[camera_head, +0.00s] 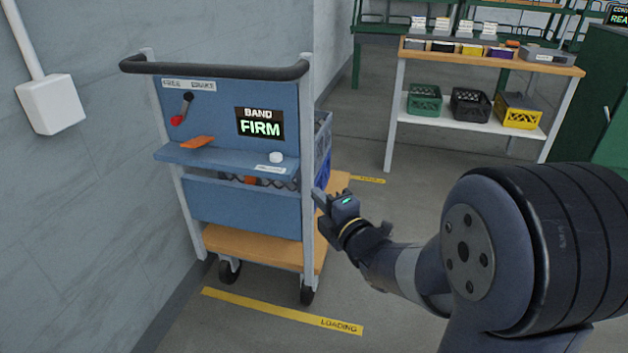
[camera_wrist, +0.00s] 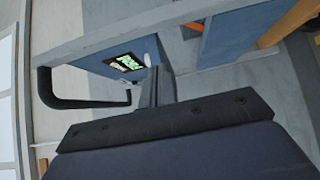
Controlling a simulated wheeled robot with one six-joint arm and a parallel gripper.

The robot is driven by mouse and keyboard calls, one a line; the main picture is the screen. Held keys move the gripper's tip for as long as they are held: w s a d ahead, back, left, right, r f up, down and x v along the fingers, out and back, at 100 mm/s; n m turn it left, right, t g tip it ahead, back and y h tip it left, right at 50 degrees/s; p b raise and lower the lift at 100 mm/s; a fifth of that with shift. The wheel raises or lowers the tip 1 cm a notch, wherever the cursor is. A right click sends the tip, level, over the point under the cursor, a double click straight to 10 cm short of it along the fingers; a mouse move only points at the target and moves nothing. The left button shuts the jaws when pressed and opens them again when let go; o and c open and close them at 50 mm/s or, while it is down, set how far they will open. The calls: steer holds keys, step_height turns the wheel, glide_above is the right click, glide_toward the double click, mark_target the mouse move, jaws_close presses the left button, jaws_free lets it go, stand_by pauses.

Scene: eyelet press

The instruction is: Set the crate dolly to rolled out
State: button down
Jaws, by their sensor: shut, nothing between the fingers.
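The crate dolly (camera_head: 232,204) is a blue-panelled trolley with grey posts, a wooden deck and black casters. It stands by the wall at the left in the head view, behind a yellow floor line marked LOADING. Its black push handle (camera_head: 215,68) runs across the top. A red-tipped lever (camera_head: 182,110) sits under a label that appears to read FREE and BRAKE, tilted down to the left. A display (camera_head: 260,122) reads BAND FIRM. My gripper (camera_head: 322,200) is shut and empty, beside the dolly's right front post; contact cannot be told. The wrist view shows the handle (camera_wrist: 75,100) and display (camera_wrist: 125,62) close by.
A workbench (camera_head: 400,80) with green, black and yellow crates on its lower shelf stands at the back. A green cabinet (camera_head: 605,95) is at the right. A white wall box (camera_head: 50,103) is at the left. The floor in front of the dolly is clear.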

mark_target(307, 169)
steer(key=shift+w+a+b, duration=0.15)
steer(key=shift+w+b, duration=0.25)
steer(key=shift+w, duration=1.65)
steer(key=shift+w+a+b, duration=0.15)
steer(key=shift+w+b, duration=0.2)
steer(key=shift+w, duration=1.65)
steer(key=shift+w, duration=0.1)
steer(key=w, duration=0.1)
steer(key=w+d, duration=0.1)
steer(key=w, duration=0.1)
steer(key=shift+w+d, duration=0.15)
